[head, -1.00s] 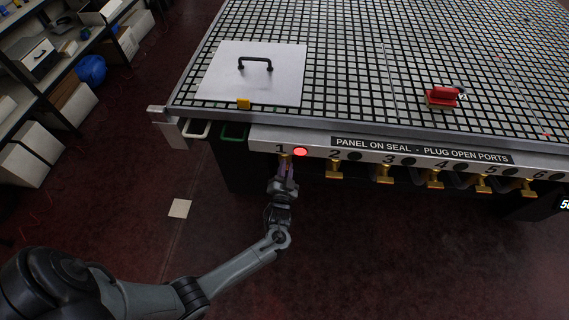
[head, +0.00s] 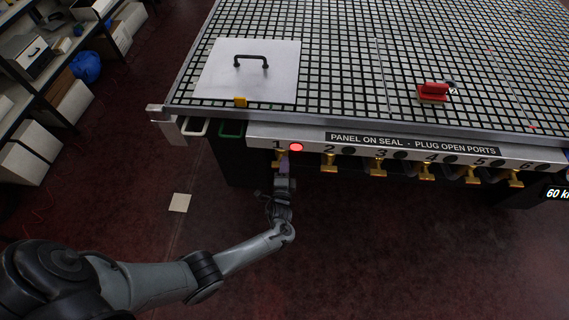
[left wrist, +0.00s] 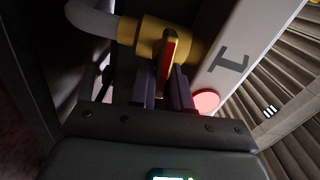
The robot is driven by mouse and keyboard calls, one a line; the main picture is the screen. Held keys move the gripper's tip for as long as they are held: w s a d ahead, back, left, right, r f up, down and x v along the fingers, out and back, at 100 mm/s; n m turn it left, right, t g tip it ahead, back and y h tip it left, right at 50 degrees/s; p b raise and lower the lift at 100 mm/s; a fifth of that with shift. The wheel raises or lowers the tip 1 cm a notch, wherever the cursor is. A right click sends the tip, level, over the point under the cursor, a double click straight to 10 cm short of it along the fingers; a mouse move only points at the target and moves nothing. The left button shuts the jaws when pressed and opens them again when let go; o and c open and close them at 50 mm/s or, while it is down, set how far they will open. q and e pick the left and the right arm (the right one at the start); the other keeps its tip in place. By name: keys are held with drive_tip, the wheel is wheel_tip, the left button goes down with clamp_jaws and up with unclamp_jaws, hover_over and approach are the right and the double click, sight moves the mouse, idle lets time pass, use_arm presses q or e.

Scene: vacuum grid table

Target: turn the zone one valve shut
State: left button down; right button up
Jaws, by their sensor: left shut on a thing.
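The zone one valve (left wrist: 150,36) is a brass fitting under the "1" on the table's front rail. Its flat yellow handle with a red edge (left wrist: 169,55) stands between my left gripper's fingers in the left wrist view. My left gripper (head: 284,163) is shut on that handle, below the red lamp (head: 296,147). In the head view the fingers are seen nearly edge-on and hide most of the handle; some brass shows to their left. My right gripper is in neither view.
Several more brass valves, such as number 2 (head: 329,162), hang along the rail to the right. A white panel with a black handle (head: 222,75) lies on the grid table (head: 340,60). A red-handled tool (head: 433,92) lies farther right. Shelves stand at left.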

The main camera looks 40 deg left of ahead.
use_arm(q)
drive_tip(key=shift+f+m, duration=0.1)
drive_tip(key=shift+m, duration=0.5)
drive_tip(key=c, duration=1.2)
unclamp_jaws()
drive_tip(key=shift+o, duration=0.2)
